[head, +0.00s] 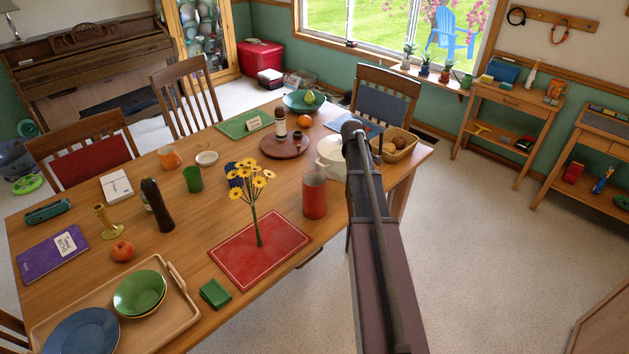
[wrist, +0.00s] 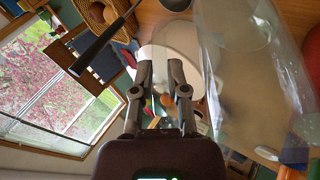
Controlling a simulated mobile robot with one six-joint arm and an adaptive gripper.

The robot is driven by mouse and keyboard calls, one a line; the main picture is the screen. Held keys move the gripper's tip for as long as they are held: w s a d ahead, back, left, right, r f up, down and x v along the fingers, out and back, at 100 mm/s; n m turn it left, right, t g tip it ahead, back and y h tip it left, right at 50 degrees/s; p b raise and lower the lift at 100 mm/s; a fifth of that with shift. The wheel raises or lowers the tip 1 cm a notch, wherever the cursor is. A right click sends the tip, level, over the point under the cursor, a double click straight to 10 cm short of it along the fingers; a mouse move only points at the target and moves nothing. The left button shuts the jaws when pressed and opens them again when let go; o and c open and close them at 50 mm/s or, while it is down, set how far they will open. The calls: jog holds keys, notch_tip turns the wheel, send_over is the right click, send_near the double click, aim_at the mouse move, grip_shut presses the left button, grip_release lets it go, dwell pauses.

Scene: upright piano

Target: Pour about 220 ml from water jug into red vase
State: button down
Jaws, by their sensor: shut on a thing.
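The red vase (head: 314,195) stands upright on the table, just left of my arm in the head view. A red edge at the right of the wrist view (wrist: 313,55) may be part of it. A large clear vessel, apparently the water jug (wrist: 235,75), fills the right of the wrist view beside my fingers. My gripper (wrist: 160,68) is shut, apparently on this jug's handle, though the clear grip is hard to make out. In the head view my arm hides the gripper, and I cannot make out the jug. The water level cannot be told.
A white pot (head: 329,156) and a basket (head: 401,155) stand near my arm. Yellow flowers (head: 250,187) rise above a red mat (head: 240,262) left of the vase. A brown round tray (head: 271,151) lies behind. The floor right of the table is clear.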

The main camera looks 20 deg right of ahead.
jog(key=f, duration=0.1)
jog(key=d+f+b, duration=0.1)
jog(key=f+y+b, duration=0.1)
jog(key=shift+d+f, duration=0.3)
jog(key=shift+d, duration=0.05)
jog(key=shift+d+f+m+y+b, duration=0.2)
jog(key=shift+d+f+y+b, duration=0.25)
jog(key=shift+f+y, duration=0.2)
jog(key=shift+d+f+m+y+b, duration=0.2)
jog(key=shift+d+f+y+b, duration=0.3)
jog(key=shift+f, duration=0.25)
jog(key=shift+s+d+f+m+y+b, duration=0.1)
jog(key=shift+d+f+y+b, duration=0.2)
jog(key=shift+f+y+b, duration=0.35)
jog(key=shift+d+f+m+y+b, duration=0.1)
jog(key=shift+d+f+y+b, duration=0.15)
jog(key=shift+f+y+b, duration=0.4)
jog(key=shift+s+d+f+m+y+b, duration=0.1)
jog(key=shift+d+f+y+b, duration=0.2)
jog(key=shift+f+y+b, duration=0.35)
jog(key=shift+f, duration=0.1)
